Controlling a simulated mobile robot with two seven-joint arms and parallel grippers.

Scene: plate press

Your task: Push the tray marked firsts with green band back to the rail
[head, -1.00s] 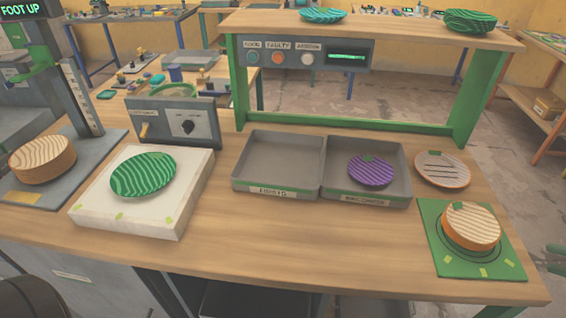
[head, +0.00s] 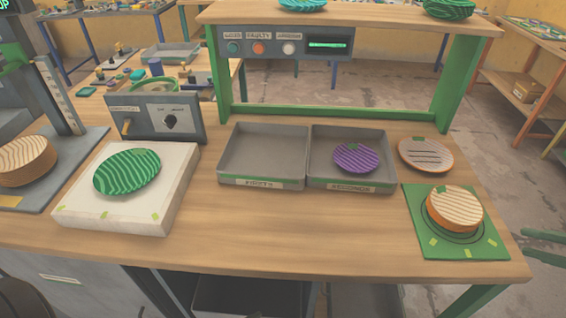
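The firsts tray (head: 226,160) is a grey, empty, open tray in the middle of the bench. Its front wall has a green band and a label. The green rail (head: 330,114) runs along the foot of the shelf behind it, with a narrow strip of wood seeming to show between them. The seconds tray (head: 318,160) stands right beside it, holding a purple striped plate (head: 356,157). My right gripper (head: 546,246) is at the right edge, partly cut off, off the bench and far from the tray; its green fingers look apart. My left gripper is not in view.
A green striped plate (head: 127,171) lies on a white block (head: 110,216) at left. A pale plate (head: 426,154) and a green mat (head: 420,245) bearing an orange-sided round piece (head: 455,208) are at right. The wood in front of the trays is clear.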

